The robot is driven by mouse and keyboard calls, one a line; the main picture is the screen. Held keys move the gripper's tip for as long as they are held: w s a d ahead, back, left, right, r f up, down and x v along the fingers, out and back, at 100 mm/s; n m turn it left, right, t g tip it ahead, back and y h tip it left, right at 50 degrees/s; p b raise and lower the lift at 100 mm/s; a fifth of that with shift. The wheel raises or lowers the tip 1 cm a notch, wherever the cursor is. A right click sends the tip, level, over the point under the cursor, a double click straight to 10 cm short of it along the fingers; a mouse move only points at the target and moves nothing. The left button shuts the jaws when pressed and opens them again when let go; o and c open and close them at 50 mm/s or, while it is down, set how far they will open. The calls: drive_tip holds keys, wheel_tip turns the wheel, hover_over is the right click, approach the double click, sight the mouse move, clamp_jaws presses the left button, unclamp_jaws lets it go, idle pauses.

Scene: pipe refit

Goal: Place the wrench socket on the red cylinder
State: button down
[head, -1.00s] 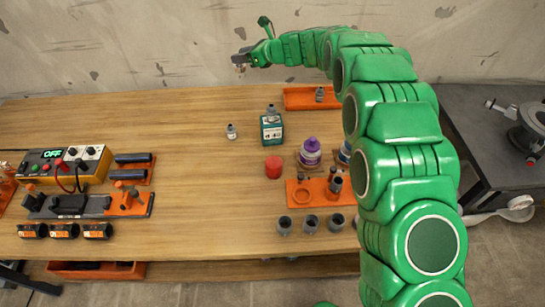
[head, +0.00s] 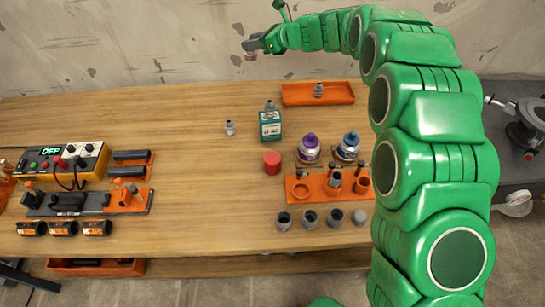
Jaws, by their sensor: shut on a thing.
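The red cylinder (head: 272,162) stands upright on the wooden table, left of the purple-capped bottle, with nothing on top of it. My gripper (head: 251,48) is high near the wall, behind and above the red cylinder and well apart from it. It is shut on a small metallic piece, which looks like the wrench socket (head: 251,56) and hangs just below the fingers. The piece is small in view and partly covered by the fingers.
Behind the cylinder stand a teal box (head: 270,126) with a grey fitting on top and a small grey fitting (head: 230,128). Purple-capped (head: 310,152) and blue-capped (head: 348,151) bottles are right. An orange rack (head: 317,195) and several grey cups are in front. Table left of the cylinder is clear.

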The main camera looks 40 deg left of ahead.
drive_tip(key=s+d, duration=0.1)
drive_tip(key=d, duration=1)
drive_tip(key=s+d+n+g+h, duration=0.2)
drive_tip(key=s+d+n+g, duration=0.2)
drive_tip(key=s+d, duration=1.85)
hover_over(278, 158)
drive_tip(key=shift+f, duration=8.65)
